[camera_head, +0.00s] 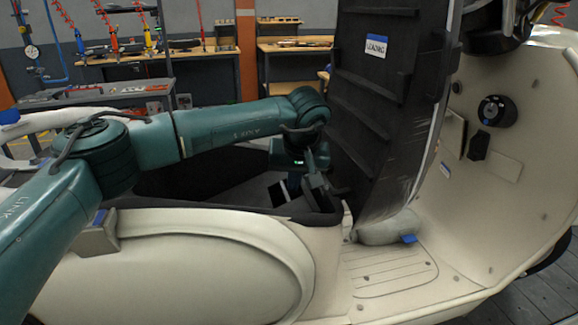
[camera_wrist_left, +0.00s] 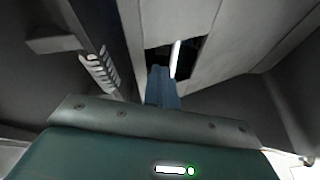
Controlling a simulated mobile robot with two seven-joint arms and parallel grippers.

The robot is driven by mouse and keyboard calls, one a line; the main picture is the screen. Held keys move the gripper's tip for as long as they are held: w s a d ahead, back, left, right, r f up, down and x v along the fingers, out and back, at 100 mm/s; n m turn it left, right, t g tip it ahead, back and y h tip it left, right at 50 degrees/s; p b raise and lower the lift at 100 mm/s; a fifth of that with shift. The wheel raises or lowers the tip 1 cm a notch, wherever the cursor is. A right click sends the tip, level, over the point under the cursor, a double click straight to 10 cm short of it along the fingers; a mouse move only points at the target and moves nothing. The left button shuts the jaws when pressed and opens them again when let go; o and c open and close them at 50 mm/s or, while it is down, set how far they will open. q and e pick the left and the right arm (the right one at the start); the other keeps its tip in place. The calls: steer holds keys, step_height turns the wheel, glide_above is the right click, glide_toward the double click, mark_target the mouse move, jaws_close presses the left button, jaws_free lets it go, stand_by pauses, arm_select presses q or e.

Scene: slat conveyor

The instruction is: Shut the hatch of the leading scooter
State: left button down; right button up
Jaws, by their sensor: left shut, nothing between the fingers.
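The hatch (camera_head: 385,110) of the cream scooter (camera_head: 190,265) stands raised, nearly upright. Its ribbed black underside faces me and bears a label reading LEADING. Below and left of it, the dark storage opening (camera_head: 225,185) in the scooter's body is uncovered. My left arm reaches over this opening from the left. My left gripper (camera_head: 318,185) is shut and empty, beside the hatch's lower left edge; I cannot tell whether it touches. In the left wrist view the closed fingers (camera_wrist_left: 162,88) point towards grey, ribbed surfaces close by. My right gripper is out of view.
The scooter's front shield (camera_head: 510,140) with a black knob rises at right, above the flat footboard (camera_head: 388,270). A grey rounded piece (camera_head: 388,230) sits at the hatch's foot. Workbenches (camera_head: 290,45) with tools stand behind. Grey slats (camera_head: 520,305) show at lower right.

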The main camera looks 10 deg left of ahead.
arm_select(q)
steer(key=shift+w+d+f+b, duration=0.15)
steer(key=shift+d+f+b, duration=0.1)
steer(key=shift+f, duration=0.55)
steer(key=shift+w+d+f+b, duration=0.15)
steer(key=shift+d+f, duration=0.1)
steer(key=shift+f, duration=0.55)
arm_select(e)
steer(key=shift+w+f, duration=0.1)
